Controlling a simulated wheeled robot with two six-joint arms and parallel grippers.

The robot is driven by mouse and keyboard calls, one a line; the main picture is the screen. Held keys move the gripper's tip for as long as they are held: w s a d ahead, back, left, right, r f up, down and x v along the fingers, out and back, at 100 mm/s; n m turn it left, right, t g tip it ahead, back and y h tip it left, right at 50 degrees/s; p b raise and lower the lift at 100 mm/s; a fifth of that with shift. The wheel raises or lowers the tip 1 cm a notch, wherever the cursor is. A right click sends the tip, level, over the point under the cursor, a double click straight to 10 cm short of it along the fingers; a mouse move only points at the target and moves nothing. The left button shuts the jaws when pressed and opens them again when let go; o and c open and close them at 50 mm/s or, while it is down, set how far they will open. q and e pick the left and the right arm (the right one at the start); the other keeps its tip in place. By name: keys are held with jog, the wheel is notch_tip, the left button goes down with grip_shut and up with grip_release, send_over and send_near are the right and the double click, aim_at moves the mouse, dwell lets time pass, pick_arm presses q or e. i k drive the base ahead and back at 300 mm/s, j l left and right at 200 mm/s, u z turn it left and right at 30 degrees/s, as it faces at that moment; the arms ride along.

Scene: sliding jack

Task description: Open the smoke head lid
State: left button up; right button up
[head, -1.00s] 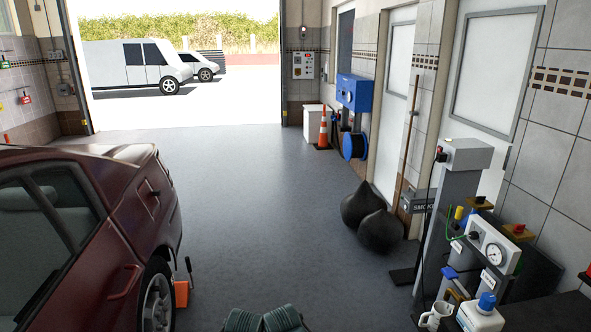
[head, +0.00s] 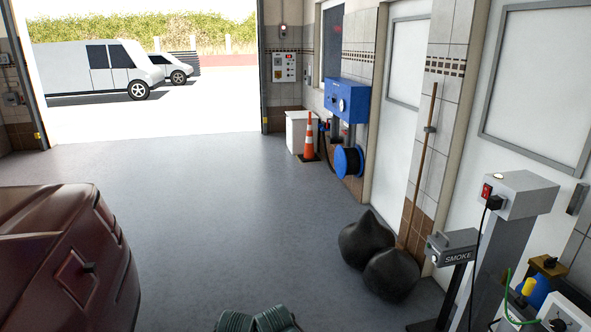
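The smoke head (head: 452,247) is a small grey box marked SMOKE on a dark post, low on the right side of the head view. It stands in front of the white door and beside the black bags. I cannot tell its lid apart from the box or see whether it is open. Neither of my grippers is in view.
A grey column with a switch box (head: 515,194) stands right of the smoke head. Black bags (head: 385,262) and a broom handle (head: 422,165) are left of it. A dark red car (head: 65,255) is at left. The middle floor (head: 210,210) is clear.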

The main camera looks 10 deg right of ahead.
aim_at(467, 238)
jog(key=i+z, duration=0.3)
jog(key=i, duration=0.2)
jog(key=i+z, duration=0.35)
jog(key=i, duration=0.15)
jog(key=i+j+z, duration=0.3)
jog(key=i, duration=0.15)
jog(key=i+l+z, duration=0.2)
jog(key=i+z, duration=0.5)
jog(key=i, duration=0.15)
jog(key=i+l, duration=0.15)
jog(key=i, duration=0.15)
jog(key=i+l+z, duration=0.1)
jog(key=i, duration=0.25)
